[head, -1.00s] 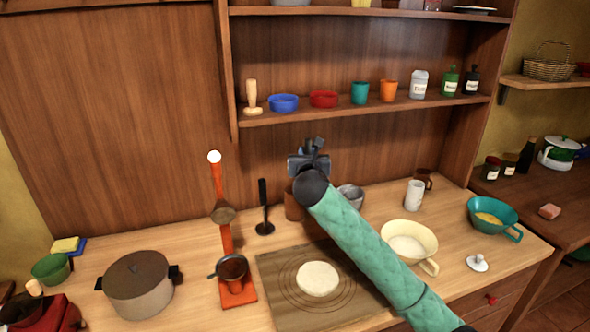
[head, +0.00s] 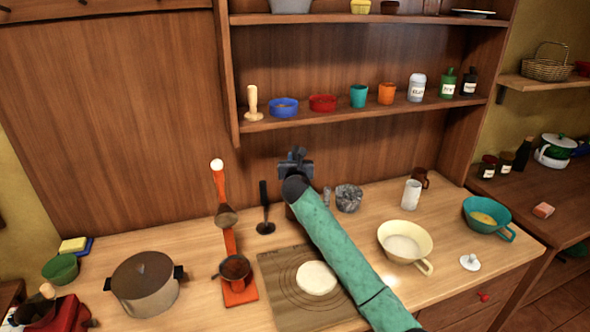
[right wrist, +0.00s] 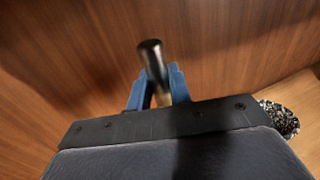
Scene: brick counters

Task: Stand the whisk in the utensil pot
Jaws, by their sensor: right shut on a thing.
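My right gripper (head: 295,160) is raised above the back of the counter, in front of the wood panel. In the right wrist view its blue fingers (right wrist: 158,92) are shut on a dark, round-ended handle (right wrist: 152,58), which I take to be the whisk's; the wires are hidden. A brown pot (head: 290,212), apparently the utensil pot, stands below the gripper, mostly hidden behind my right forearm. I cannot tell whether the whisk is inside it or above it. My left gripper is not in view.
A grey speckled vessel (head: 349,198) stands right of my forearm. A black upright utensil (head: 264,208) and an orange stand (head: 229,245) are to the left. A board with dough (head: 316,278) lies in front. The shelf (head: 370,108) overhangs the back.

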